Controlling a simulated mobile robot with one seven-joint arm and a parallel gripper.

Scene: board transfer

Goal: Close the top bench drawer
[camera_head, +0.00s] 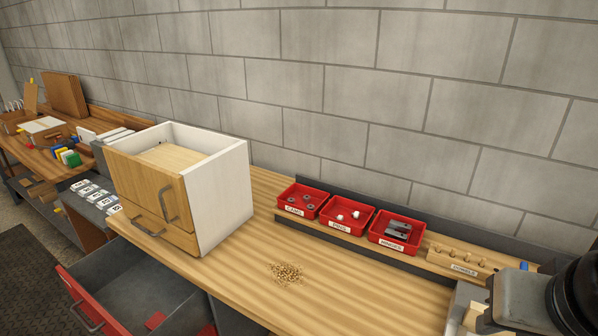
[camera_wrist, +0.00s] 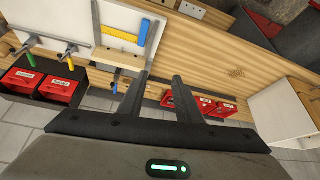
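The top bench drawer (camera_head: 112,262) is a grey drawer with a red front and a metal handle, below the bench top at lower left in the head view. It is pulled out, with its inside showing and red pieces in it. In the wrist view a grey drawer with a red edge (camera_wrist: 262,22) shows at the top right, apart from my fingers. My gripper (camera_wrist: 162,77) has its two dark fingers spread with nothing between them. It is over the bench, away from the drawer. The fingers cannot be made out in the head view.
A white cabinet (camera_head: 225,190) with wooden drawer fronts stands on the bench above the drawer. Red bins (camera_head: 397,231) line the back, and a pile of small pellets (camera_head: 286,273) lies in front. A dark part of my arm fills the lower right corner. A tool board (camera_wrist: 112,52) shows in the wrist view.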

